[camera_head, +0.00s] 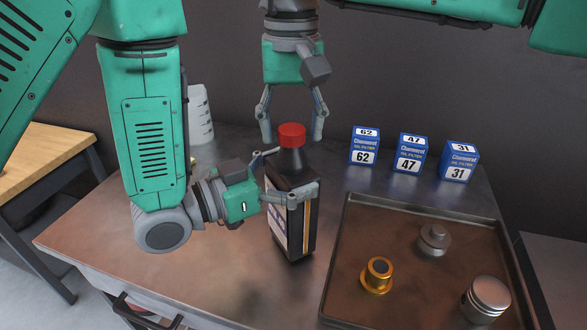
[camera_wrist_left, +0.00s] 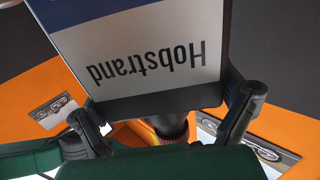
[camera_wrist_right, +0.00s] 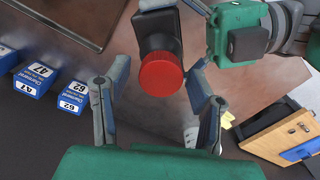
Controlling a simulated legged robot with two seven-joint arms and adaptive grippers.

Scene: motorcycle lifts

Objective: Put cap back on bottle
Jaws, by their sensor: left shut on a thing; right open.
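The dark bottle (camera_head: 292,240) with a pale label stands upright on the metal table. Its label reads "Hobstrand" upside down in the left wrist view (camera_wrist_left: 150,60). The red cap (camera_head: 292,134) sits at the top of the bottle's neck; I cannot tell how tightly it is seated. It also shows in the right wrist view (camera_wrist_right: 161,74). My left gripper (camera_head: 290,178) is shut around the bottle's upper body from the left. My right gripper (camera_head: 292,138) points down from above, open, with its fingers on either side of the cap and apparently apart from it.
Blue oil filter boxes 62 (camera_head: 364,146), 47 (camera_head: 410,155) and 31 (camera_head: 459,161) stand at the back right. A tray (camera_head: 345,255) at right holds a gold part (camera_head: 377,275), a grey part (camera_head: 434,240) and a piston (camera_head: 486,298). A white container (camera_head: 201,115) stands behind my left arm.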

